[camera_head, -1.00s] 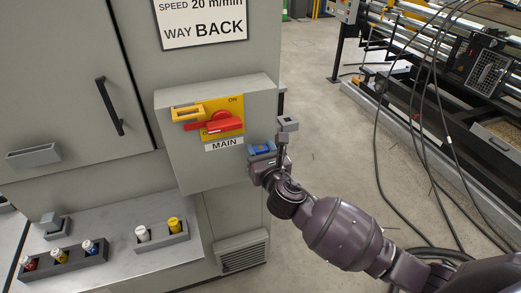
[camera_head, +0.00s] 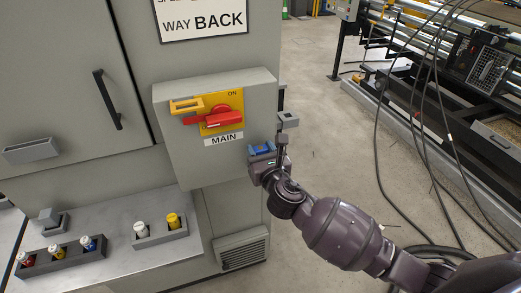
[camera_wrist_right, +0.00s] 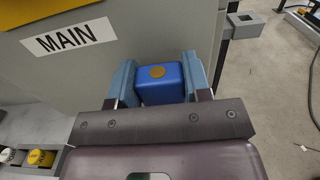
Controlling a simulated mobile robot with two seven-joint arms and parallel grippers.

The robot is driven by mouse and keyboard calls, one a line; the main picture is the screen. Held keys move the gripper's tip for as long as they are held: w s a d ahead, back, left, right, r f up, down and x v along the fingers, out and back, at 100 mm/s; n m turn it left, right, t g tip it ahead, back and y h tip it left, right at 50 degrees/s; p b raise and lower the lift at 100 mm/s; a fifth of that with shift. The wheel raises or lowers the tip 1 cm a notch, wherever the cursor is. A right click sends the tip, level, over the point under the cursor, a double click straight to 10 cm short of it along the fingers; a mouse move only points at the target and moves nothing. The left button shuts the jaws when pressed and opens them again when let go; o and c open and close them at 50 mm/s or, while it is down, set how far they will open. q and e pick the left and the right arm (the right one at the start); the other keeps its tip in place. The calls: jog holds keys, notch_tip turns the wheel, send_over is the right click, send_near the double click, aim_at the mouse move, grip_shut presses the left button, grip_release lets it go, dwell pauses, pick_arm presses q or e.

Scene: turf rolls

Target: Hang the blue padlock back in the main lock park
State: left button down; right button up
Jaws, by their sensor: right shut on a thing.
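The blue padlock (camera_head: 262,149) is held between the two fingers of my right gripper (camera_head: 264,153), in front of the lower right of the grey MAIN switch box. In the right wrist view the padlock (camera_wrist_right: 160,83) shows as a blue block with a round brass-coloured spot, between the fingers of the gripper (camera_wrist_right: 160,80). Its shackle is not visible. A small grey square holder (camera_head: 288,120) stands out at the box's right side, just above and right of the gripper; it also shows in the right wrist view (camera_wrist_right: 245,24), apart from the padlock. I cannot tell whether it is the main lock park.
The MAIN box carries a red handle (camera_head: 213,118) and a yellow bracket (camera_head: 187,105). Black cables (camera_head: 420,130) hang at right. Open floor lies right of the cabinet.

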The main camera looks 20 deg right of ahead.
jog(key=shift+f+b, duration=1.05)
jog(key=shift+f, duration=0.6)
jog(key=o, duration=1.1)
jog(key=shift+o, duration=0.2)
jog(key=s, duration=1)
jog(key=shift+s+d, duration=0.2)
jog(key=shift+s, duration=0.2)
